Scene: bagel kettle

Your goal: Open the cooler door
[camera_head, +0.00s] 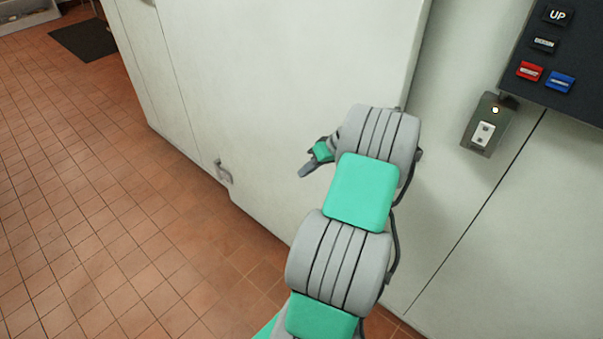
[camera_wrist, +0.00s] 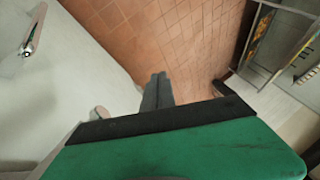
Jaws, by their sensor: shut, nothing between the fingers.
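The cooler door (camera_head: 270,80) is a large white panel in the head view. Its right edge stands out from the white wall; I cannot tell whether there is a gap behind it. A small metal fitting (camera_head: 222,173) sits low at its left edge. My arm crosses in front of the door, and my gripper (camera_head: 305,170) points left, partly hidden by the wrist. In the wrist view my gripper (camera_wrist: 158,78) has its fingers together, with nothing between them, over the floor. A metal handle (camera_wrist: 33,32) shows on a white surface to their left, apart from them.
A grey switch box (camera_head: 489,124) with a lit lamp and a dark button panel (camera_head: 555,50) are on the wall at right. The red tiled floor (camera_head: 80,200) is clear at left, with a dark mat (camera_head: 85,40) farther back. A metal rack (camera_wrist: 285,45) shows at right in the wrist view.

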